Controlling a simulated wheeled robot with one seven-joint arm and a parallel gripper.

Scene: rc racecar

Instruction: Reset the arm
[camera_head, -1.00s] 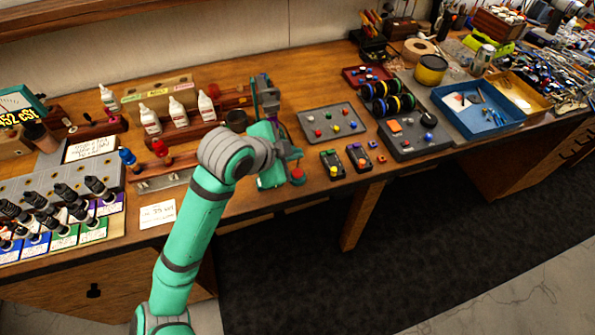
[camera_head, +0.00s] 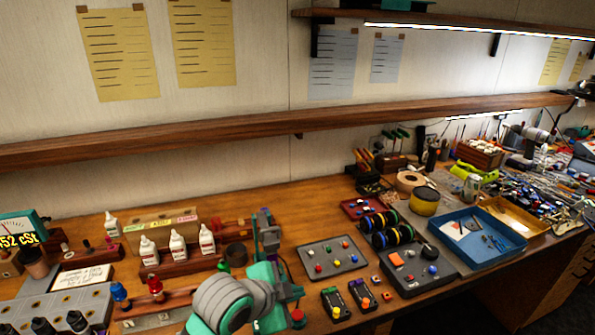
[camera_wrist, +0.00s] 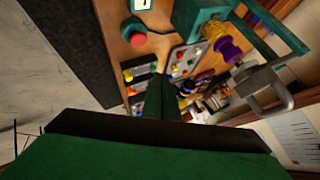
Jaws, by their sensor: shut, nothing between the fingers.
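My green-and-grey arm (camera_head: 225,303) shows at the bottom of the head view, at the front of the wooden bench (camera_head: 290,205). I cannot clearly make out the gripper there. In the wrist view my gripper (camera_wrist: 158,75) shows as dark green fingers that are together, with nothing between them. They point toward the bench top and small parts trays, and appear apart from them. A teal fixture (camera_wrist: 195,18) with a purple spool (camera_wrist: 225,47) and a grey handle (camera_wrist: 262,85) stands close to their right in the wrist view.
White bottles (camera_head: 178,247) stand left of the arm. A grey tray (camera_head: 332,257) with coloured knobs, small dark boxes (camera_head: 335,302), dark wheels (camera_head: 380,230) and a blue tray (camera_head: 477,240) lie to the right. A long wooden shelf (camera_head: 290,120) runs above the bench.

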